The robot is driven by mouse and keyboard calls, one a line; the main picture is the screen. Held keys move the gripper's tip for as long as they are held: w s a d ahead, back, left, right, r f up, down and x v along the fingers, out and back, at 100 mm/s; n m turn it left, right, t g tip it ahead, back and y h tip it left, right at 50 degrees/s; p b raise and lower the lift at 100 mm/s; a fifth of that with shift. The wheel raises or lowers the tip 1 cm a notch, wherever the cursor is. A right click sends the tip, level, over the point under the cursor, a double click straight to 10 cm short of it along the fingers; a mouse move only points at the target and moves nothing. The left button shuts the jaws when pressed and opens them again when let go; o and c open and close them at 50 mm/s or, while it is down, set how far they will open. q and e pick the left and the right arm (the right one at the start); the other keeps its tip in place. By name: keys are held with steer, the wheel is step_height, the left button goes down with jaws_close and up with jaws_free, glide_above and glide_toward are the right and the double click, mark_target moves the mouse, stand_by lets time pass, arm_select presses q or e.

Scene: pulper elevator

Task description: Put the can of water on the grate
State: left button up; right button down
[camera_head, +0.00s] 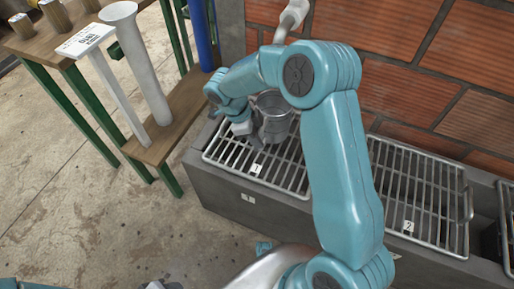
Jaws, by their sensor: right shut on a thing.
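A grey metal can (276,112) is upright at the back right part of the first grate (222,146), which carries a label "1". My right gripper (260,130) is shut on the can at its left side. My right arm hides the can's right edge, and I cannot tell whether the can's base touches the bars. The water inside cannot be made out. A sliver of what looks like my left gripper (165,285) shows at the bottom edge, too cut off to read.
A second grate (425,200), labelled "2", is empty on the right of the grey concrete ledge (245,207). A brick wall (400,40) stands close behind. The concrete floor is clear.

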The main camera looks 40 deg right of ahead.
step_height(320, 180, down, 5)
steer(key=shift+f+b, duration=0.1)
steer(key=shift+b, duration=0.4)
steer(key=shift+f, duration=0.1)
steer(key=c, duration=1)
jaws_free()
